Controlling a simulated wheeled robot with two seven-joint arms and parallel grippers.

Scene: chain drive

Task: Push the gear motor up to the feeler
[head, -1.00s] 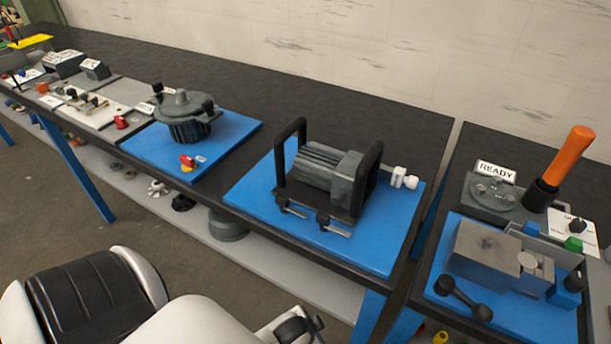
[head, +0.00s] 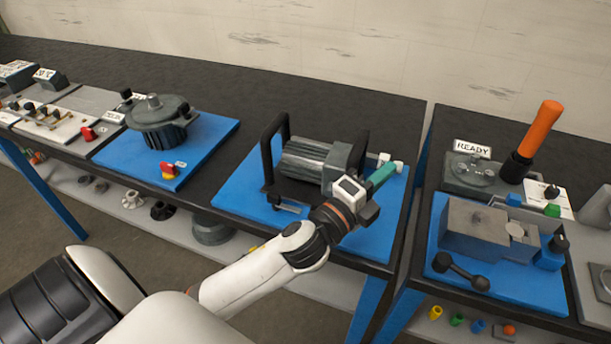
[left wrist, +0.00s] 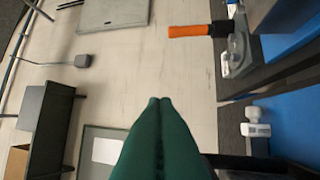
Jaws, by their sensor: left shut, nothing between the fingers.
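The gear motor (head: 305,158) is a ribbed grey motor with a grey box end, standing between two upright black handles on the middle blue board (head: 232,197). A small white fitting (head: 398,166), which looks like the feeler, sits at the board's right, beyond the right handle. It also shows in the left wrist view (left wrist: 256,121). My left gripper (head: 391,168) has green fingers, shut and empty, in front of the right handle and close to the white fitting. Its fingers (left wrist: 160,101) point ahead in the left wrist view. My wrist hides the motor frame's front right part. My right gripper is out of view.
A bench with a READY sign (head: 472,149), an orange-handled lever (head: 535,130) and a grey block (head: 474,228) stands at the right, across a narrow gap. A round motor (head: 160,117) stands on another blue board at the left. The black bench top behind is clear.

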